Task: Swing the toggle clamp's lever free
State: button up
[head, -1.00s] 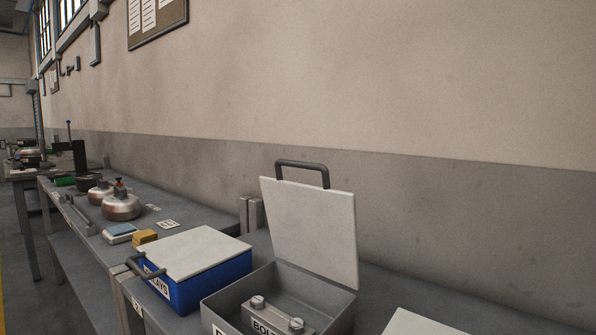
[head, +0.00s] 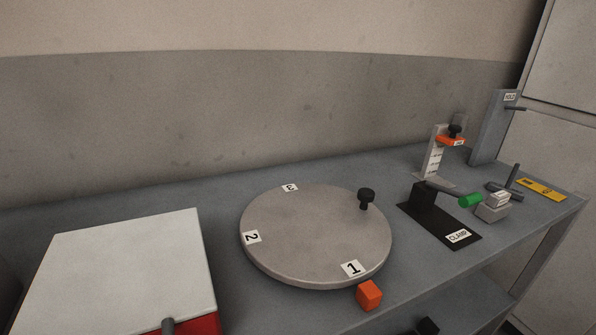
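The toggle clamp stands on the bench at the right of the head view. Its black base plate (head: 438,222) bears a CLAMP label. A dark upright bracket rises at its back left. The lever runs low to the right and ends in a green grip (head: 471,201). The grip is beside a grey block (head: 492,211) with a white label on top. I cannot tell whether the grip touches that block. My gripper is not in view.
A round grey turntable (head: 310,235) with a black knob (head: 366,197) lies left of the clamp. An orange cube (head: 369,295) sits at its front. Behind the clamp stand a scaled post with an orange slider (head: 451,141) and a grey column (head: 488,130). A white-lidded red box (head: 130,265) is left.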

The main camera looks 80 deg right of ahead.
aim_at(464, 201)
jog(key=z, duration=2.9)
